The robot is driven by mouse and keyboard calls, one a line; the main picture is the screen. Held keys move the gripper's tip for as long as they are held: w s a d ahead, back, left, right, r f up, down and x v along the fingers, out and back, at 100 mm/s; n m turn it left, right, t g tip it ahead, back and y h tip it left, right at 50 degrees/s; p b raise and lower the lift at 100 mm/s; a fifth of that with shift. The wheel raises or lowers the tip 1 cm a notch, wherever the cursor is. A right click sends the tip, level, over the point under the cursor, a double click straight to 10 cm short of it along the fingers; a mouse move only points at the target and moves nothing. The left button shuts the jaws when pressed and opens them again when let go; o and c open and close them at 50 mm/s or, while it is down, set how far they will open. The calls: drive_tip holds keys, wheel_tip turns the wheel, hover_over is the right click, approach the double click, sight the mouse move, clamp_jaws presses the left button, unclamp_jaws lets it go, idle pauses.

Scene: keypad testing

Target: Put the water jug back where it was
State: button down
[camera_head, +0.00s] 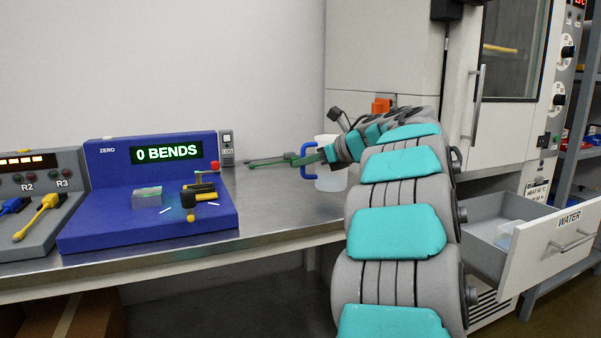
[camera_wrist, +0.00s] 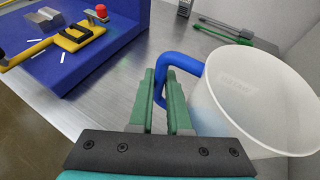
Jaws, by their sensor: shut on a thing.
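The water jug is a translucent white jug with a blue handle. In the wrist view the jug (camera_wrist: 265,95) fills the right side, and its blue handle (camera_wrist: 185,62) runs down between the green fingers of my gripper (camera_wrist: 166,95). My gripper is shut on the handle. In the head view the jug (camera_head: 331,180) is at the metal bench, partly hidden behind my arm, with my gripper (camera_head: 308,158) at its handle. The jug looks upright; I cannot tell whether its base touches the bench. An open drawer labelled WATER (camera_head: 555,240) is at the right.
A blue bend-test machine (camera_head: 150,215) reading "0 BENDS" stands left of the jug. A grey panel (camera_head: 40,200) is further left. A tall cabinet (camera_head: 385,50) stands at the back right. Bare bench (camera_head: 270,205) lies between machine and jug.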

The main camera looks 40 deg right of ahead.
drive_tip(key=shift+w+a, duration=0.1)
drive_tip(key=shift+w, duration=0.1)
drive_tip(key=shift+w+a+f, duration=0.1)
drive_tip(key=shift+w+f, duration=0.15)
drive_tip(key=shift+f, duration=0.45)
drive_tip(key=shift+w+a+f, duration=0.1)
drive_tip(key=shift+w+f, duration=0.15)
drive_tip(key=shift+f, duration=0.8)
drive_tip(key=shift+d+f, duration=0.1)
drive_tip(key=shift+f, duration=0.05)
drive_tip(key=c, duration=0.9)
unclamp_jaws()
drive_tip(key=shift+o, duration=0.2)
drive_tip(key=shift+r, duration=0.2)
drive_tip(key=b+v, duration=0.1)
drive_tip(key=v, duration=1.1)
